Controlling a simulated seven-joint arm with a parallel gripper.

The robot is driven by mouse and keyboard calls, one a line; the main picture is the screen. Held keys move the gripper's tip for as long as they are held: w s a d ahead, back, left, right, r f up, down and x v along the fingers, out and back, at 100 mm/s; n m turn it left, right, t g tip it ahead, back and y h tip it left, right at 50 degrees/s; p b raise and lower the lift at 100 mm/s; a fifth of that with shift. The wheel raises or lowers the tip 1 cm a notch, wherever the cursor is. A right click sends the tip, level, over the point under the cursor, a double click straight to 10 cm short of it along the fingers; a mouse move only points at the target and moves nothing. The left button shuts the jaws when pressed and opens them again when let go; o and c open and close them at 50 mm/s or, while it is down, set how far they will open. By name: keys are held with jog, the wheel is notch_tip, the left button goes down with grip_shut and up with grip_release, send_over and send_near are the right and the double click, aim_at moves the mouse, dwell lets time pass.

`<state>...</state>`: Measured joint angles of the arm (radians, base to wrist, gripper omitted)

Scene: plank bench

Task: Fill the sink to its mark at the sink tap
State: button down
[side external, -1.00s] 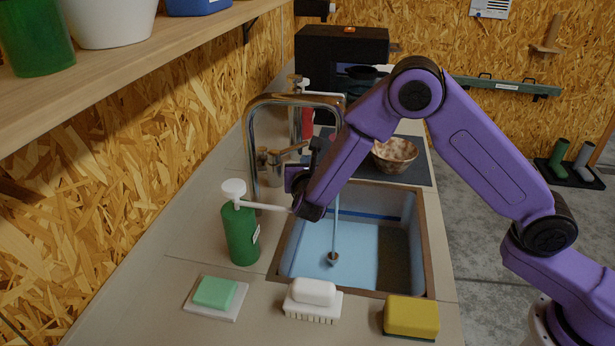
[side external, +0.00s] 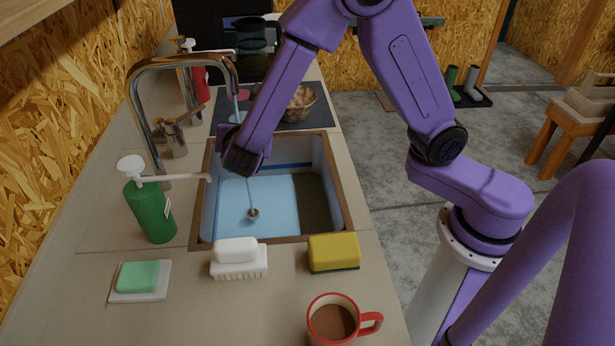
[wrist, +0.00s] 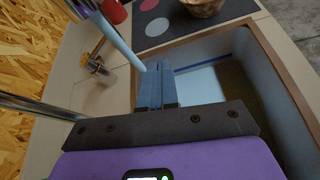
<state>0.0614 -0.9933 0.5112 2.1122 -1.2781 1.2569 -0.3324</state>
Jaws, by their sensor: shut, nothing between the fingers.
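The sink (side external: 335,185) is a pale blue basin with a brown rim, and a dark blue line, its mark (side external: 293,165), runs along its far wall. The chrome tap (side external: 180,62) arches over it, and a thin stream of water (side external: 250,192) falls towards the drain (side external: 253,213). I cannot tell the water's depth. My gripper (wrist: 158,72) is shut and empty, above the sink's left far part, close to the stream. In the side view my arm partly covers it.
A green soap pump (side external: 150,212) stands left of the sink, its nozzle reaching towards the rim. Green soap (side external: 138,276), a white brush (side external: 238,258), a yellow sponge (side external: 333,252) and a red-rimmed mug (side external: 333,325) line the front. A bowl (side external: 300,103) sits on a dark mat behind.

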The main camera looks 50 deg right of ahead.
jog(key=s+d+m+g+y, duration=0.2)
jog(key=s+m+g+y, duration=0.1)
jog(key=s, duration=0.7)
jog(key=s+d+m+g+y, duration=0.3)
jog(key=s+m, duration=0.2)
jog(key=s, duration=0.4)
jog(key=s+d+r+m+g+y, duration=0.1)
jog(key=s+d+m+g+y, duration=0.1)
jog(key=s, duration=0.8)
jog(key=shift+s+d+m+g+y, duration=0.35)
jog(key=shift+m+g+y, duration=0.35)
jog(key=shift+m, duration=0.6)
dwell(3.8)
